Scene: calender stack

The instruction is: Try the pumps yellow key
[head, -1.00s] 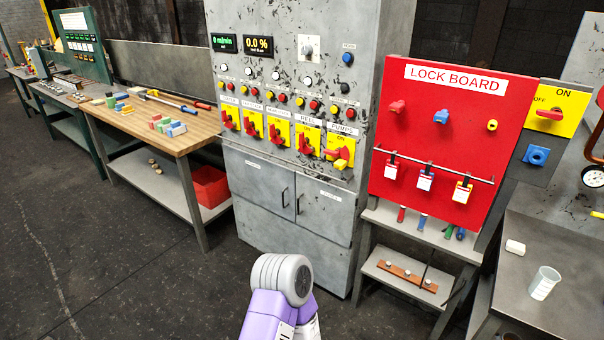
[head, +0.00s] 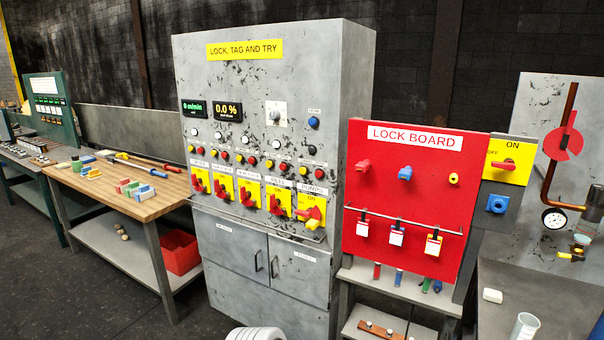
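The grey control cabinet (head: 228,75) stands in the middle of the head view. The pumps switch (head: 304,214) is the rightmost in its row of yellow-plated switches with red handles, and a yellow block (head: 313,224) sits at its lower right. The red lock board (head: 400,250) is to the right. A small yellow piece (head: 453,179) sits on its upper right, beside a blue one (head: 405,173) and a red one (head: 363,165). I cannot tell whether the yellow piece is a key.
Tags hang from a rail (head: 400,225) on the lock board. A wooden-topped bench (head: 150,205) with coloured blocks stands left, a red bin (head: 181,253) on its lower shelf. Open floor lies front left.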

